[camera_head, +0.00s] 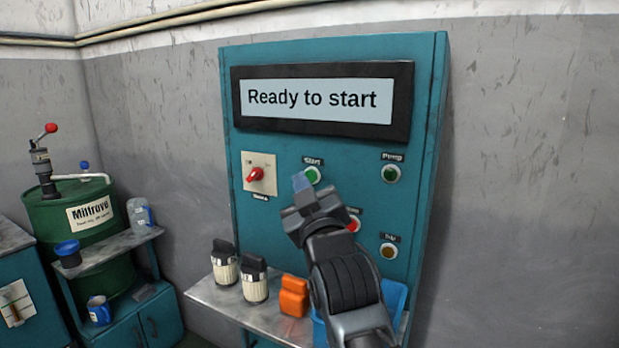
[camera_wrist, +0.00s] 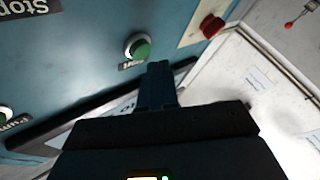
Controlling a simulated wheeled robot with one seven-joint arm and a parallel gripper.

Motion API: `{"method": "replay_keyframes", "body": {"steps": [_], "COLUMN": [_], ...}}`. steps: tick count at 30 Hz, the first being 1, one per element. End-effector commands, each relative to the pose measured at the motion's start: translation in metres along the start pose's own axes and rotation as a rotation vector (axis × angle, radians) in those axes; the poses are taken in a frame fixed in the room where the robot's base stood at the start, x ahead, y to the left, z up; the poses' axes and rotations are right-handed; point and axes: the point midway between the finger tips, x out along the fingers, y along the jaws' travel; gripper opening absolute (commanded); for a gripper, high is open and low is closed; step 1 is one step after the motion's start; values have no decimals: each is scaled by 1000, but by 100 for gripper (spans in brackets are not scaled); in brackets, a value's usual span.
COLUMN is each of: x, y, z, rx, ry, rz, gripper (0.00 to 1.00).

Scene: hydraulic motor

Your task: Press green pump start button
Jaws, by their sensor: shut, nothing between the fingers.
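A green button (camera_head: 312,174) labelled "Start" sits on the teal control cabinet (camera_head: 300,150). My gripper (camera_head: 301,182) is shut and empty, its fingertips just left of and below this button in the head view. In the wrist view the green button (camera_wrist: 138,46) shows beside the tip of my shut gripper (camera_wrist: 158,68); I cannot tell whether they touch. A second green button or lamp (camera_head: 390,173) is to the right under a label reading "Pump". The screen (camera_head: 315,100) above reads "Ready to start".
A red rotary switch (camera_head: 256,174) is on the left of the panel. A red button (camera_head: 353,223), partly behind my arm, and an amber one (camera_head: 388,251) sit lower. The shelf (camera_head: 232,297) below holds two filters (camera_head: 255,280), an orange item (camera_head: 294,297) and a blue bin (camera_head: 394,296).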

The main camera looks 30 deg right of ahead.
Motion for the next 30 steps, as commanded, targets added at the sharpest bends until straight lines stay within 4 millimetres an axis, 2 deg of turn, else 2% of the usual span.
{"method": "replay_keyframes", "body": {"steps": [30], "x": [8], "y": [6], "z": [5], "rx": [0], "ry": [-1], "rz": [0], "gripper": [0]}}
